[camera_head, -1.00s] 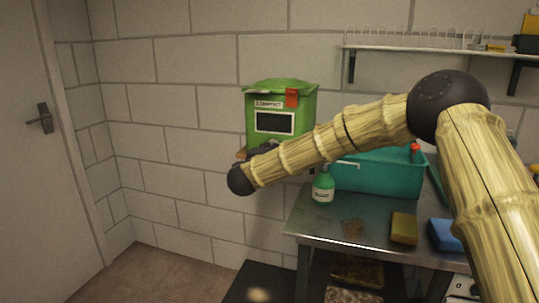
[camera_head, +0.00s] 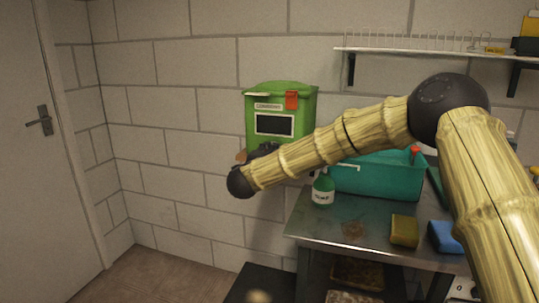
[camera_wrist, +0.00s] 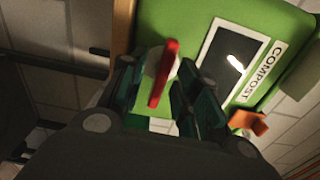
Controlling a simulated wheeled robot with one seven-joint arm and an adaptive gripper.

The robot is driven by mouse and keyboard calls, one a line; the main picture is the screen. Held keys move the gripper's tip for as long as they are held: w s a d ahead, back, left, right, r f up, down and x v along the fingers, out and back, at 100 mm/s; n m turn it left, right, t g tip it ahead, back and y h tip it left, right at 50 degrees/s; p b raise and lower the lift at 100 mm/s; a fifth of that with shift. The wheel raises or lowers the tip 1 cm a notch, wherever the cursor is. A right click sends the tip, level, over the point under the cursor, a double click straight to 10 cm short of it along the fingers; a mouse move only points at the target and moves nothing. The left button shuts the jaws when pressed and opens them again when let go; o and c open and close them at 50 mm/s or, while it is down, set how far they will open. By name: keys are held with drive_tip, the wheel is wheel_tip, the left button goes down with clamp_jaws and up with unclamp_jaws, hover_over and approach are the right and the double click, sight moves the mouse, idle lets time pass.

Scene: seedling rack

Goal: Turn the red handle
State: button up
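The red handle (camera_wrist: 163,74) shows in the wrist view as a narrow bar on a round pale base, on the front of the green compost box (camera_wrist: 180,22). My gripper (camera_wrist: 163,80) is open, with one dark green finger on each side of the handle. Gaps show between the handle and the fingers; I cannot tell if either touches it. In the head view the green box (camera_head: 280,92) hangs on the wall, and my arm and gripper (camera_head: 262,150) cover its lower part, hiding the handle.
An orange-red tab (camera_head: 291,99) sits by the box's lid. Right of the box, a metal table (camera_head: 340,229) carries a green spray bottle (camera_head: 323,189), a teal bin (camera_head: 385,177), a yellow sponge (camera_head: 404,230) and a blue sponge (camera_head: 444,237). Left wall space is clear.

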drive_tip(key=v, duration=1.2)
idle(0.3)
